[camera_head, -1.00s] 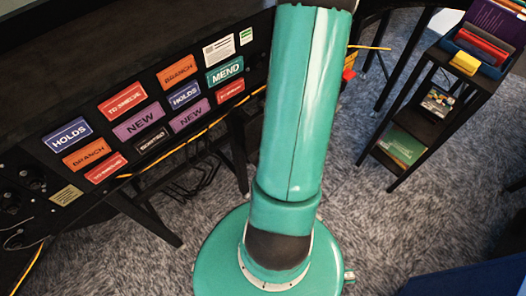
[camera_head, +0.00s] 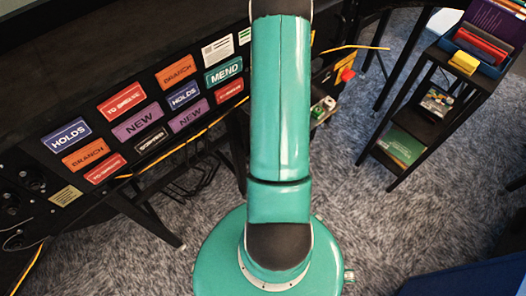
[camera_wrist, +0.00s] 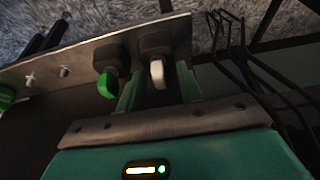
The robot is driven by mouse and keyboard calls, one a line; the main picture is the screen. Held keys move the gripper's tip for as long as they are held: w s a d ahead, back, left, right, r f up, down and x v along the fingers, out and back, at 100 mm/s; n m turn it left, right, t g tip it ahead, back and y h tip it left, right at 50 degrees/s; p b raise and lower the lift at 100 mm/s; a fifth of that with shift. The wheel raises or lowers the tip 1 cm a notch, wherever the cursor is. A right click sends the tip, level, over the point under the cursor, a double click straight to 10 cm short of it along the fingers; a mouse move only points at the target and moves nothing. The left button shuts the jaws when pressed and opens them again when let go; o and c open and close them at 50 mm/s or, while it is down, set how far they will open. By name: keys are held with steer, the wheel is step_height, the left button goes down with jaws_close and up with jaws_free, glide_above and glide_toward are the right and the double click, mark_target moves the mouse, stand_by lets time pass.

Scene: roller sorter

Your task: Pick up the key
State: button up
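The wrist view shows a pale metal panel (camera_wrist: 75,66) with black blocks on it. A white key-like tab (camera_wrist: 157,73) stands out of one block, and a green tab (camera_wrist: 106,85) out of another to its left. I cannot tell for sure which is the key. My gripper (camera_wrist: 158,92) is open, with its two teal fingers on either side of the white tab. I see no contact, and the depth between them is unclear. In the head view my gripper is hidden behind my arm, and a small panel with white and green bits (camera_head: 322,108) shows beside the arm.
A dark slanted console with coloured label plates (camera_head: 140,123) fills the left. A black shelf cart (camera_head: 440,105) with a blue bin (camera_head: 478,58) stands at the right. Black cables (camera_wrist: 238,65) hang right of my gripper. Grey carpet lies between.

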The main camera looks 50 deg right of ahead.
jaws_close()
steer(key=shift+r, duration=0.1)
step_height(320, 180, up, 14)
steer(key=shift+r, duration=0.2)
stand_by(1.3)
steer(key=shift+d, duration=0.1)
